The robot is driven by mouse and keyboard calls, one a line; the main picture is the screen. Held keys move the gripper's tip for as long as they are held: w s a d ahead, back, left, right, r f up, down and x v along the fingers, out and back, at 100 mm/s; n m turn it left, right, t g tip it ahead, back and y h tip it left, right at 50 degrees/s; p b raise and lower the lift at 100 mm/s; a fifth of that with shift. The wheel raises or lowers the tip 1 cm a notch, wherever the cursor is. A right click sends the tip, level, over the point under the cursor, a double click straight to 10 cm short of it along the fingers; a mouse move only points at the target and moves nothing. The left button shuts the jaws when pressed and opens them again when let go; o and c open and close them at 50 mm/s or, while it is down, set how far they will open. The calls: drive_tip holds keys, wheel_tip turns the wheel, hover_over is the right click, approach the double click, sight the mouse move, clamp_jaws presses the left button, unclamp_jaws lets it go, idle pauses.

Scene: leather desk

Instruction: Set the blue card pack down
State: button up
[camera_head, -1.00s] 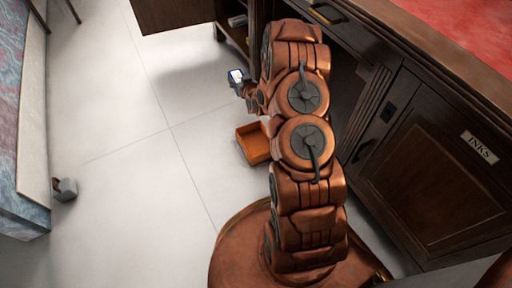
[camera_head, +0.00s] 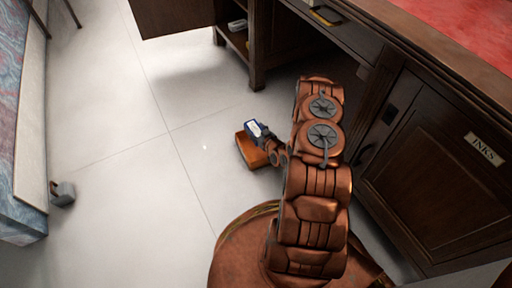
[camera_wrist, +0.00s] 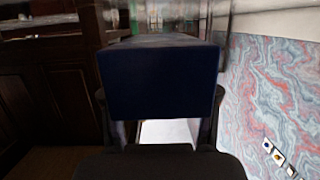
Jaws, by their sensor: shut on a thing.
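The blue card pack (camera_head: 255,129) is in my gripper (camera_head: 263,137), with a white patch on its upper face. In the head view it appears over the orange-brown open box (camera_head: 247,153) on the floor; its exact height above the box cannot be told. In the wrist view the pack (camera_wrist: 160,80) shows as a dark blue block between my two fingers (camera_wrist: 160,118), which are shut on it. The pack and gripper hide part of the box's inside.
The dark wooden desk (camera_head: 440,170) with an "INKS" label (camera_head: 483,149) stands to the right. A desk leg (camera_head: 257,78) and open shelf (camera_head: 236,38) are behind. A small grey object (camera_head: 63,193) lies by the marbled panel at left.

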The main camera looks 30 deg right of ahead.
wheel_tip(320, 180, down, 9)
drive_tip(key=b, duration=0.3)
drive_tip(key=shift+f, duration=0.1)
drive_tip(key=shift+f, duration=0.45)
